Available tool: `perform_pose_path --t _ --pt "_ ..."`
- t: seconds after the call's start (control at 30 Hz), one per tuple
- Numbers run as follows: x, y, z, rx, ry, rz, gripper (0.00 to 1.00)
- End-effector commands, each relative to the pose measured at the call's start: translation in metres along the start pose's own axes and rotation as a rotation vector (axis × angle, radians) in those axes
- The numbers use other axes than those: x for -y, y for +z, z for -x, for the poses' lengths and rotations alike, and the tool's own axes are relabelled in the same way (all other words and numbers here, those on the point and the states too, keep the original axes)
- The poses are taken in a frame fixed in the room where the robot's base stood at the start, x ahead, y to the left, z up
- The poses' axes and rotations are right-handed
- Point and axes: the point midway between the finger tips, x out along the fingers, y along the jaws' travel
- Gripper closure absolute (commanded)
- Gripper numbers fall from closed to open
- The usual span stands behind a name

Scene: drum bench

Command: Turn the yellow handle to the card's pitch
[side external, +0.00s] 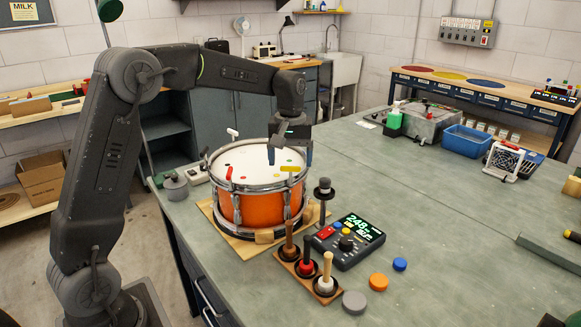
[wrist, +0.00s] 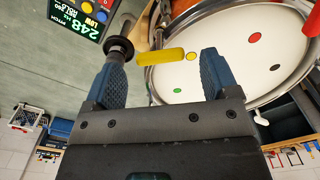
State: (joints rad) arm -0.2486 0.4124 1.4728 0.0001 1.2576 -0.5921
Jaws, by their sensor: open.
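The yellow handle (side external: 290,169) is a short bar at the right front rim of the orange drum (side external: 262,208). My gripper (side external: 289,159) is above it, pointing down. In the wrist view the yellow handle (wrist: 160,57) lies crosswise in the gap between the two blue fingertips (wrist: 163,53). The jaws are open, and I see no clear contact with it. A meter (side external: 349,242) right of the drum reads 248 in green; the wrist view also shows 248 Hz and LOW on this display (wrist: 80,14). I cannot make out a separate pitch card.
A black-topped post (side external: 324,188) stands close right of the drum; its dark knob (wrist: 120,48) shows beside the left fingertip in the wrist view. A red handle (side external: 229,173) and a white handle (side external: 232,132) are on the rim. Wooden-handled tools (side external: 327,270) stand in front.

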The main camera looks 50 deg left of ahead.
Motion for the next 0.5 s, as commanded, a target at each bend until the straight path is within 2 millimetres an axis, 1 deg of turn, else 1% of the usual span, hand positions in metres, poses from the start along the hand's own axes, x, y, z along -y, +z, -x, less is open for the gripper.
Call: perform_pose_path --t 0.03,0.1,0.2,0.3,0.5 --pt "0.0 0.0 -0.007 0.001 -0.001 0.0 0.19" --pt "0.0 0.0 -0.015 0.0 0.0 0.0 0.19" --pt "0.0 0.0 -0.023 0.0 0.0 0.0 0.19" --pt "0.0 0.0 -0.027 -0.001 0.0 0.0 0.19" --pt "0.0 0.0 -0.028 -0.001 0.001 0.0 0.19"
